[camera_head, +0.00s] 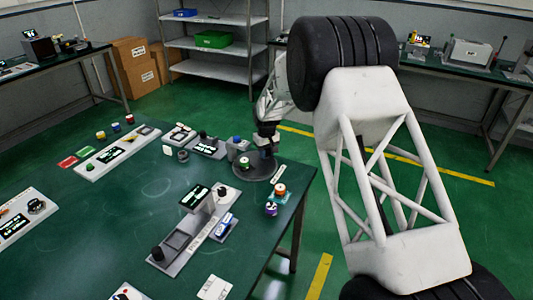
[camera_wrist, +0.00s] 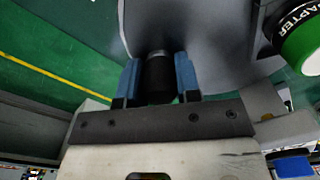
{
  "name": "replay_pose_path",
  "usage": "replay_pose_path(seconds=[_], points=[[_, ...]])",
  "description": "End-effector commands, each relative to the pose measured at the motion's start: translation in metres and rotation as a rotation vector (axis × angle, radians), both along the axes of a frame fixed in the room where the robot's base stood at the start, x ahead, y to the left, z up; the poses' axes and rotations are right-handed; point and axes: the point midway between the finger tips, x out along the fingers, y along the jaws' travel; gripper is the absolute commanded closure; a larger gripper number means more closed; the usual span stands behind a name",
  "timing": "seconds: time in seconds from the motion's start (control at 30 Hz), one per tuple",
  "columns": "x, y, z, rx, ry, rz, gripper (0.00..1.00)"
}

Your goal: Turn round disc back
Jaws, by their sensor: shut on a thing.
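The round disc (camera_head: 252,173) is dark grey and lies flat near the far right corner of the green table. It fills the upper middle of the wrist view as a grey surface (camera_wrist: 220,40). My gripper (camera_head: 267,148) points down over the disc's far right part. In the wrist view its two blue fingers (camera_wrist: 159,78) are shut on a black cylindrical peg (camera_wrist: 159,80), which stands at the disc. A green and white item marked "ADAPTER" (camera_wrist: 303,38) is near the disc; in the head view it shows as a small item (camera_head: 244,162) on the disc.
Several modules line the table's far side. The table's left middle (camera_head: 120,220) is clear.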

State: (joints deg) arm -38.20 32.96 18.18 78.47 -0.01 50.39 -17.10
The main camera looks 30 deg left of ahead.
Motion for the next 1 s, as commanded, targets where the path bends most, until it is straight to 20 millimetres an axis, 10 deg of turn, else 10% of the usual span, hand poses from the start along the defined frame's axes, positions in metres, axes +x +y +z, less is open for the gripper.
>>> replay_pose_path(seconds=[0.2,0.23,0.4,1.0], points=[[0.0,0.0,0.001,0.001,-0.001,-0.001,1.0],[0.0,0.0,0.001,0.001,-0.001,-0.001,0.66],[0.0,0.0,0.001,0.0,0.0,-0.001,0.43],[0.0,0.0,0.022,0.002,-0.001,-0.001,0.43]])
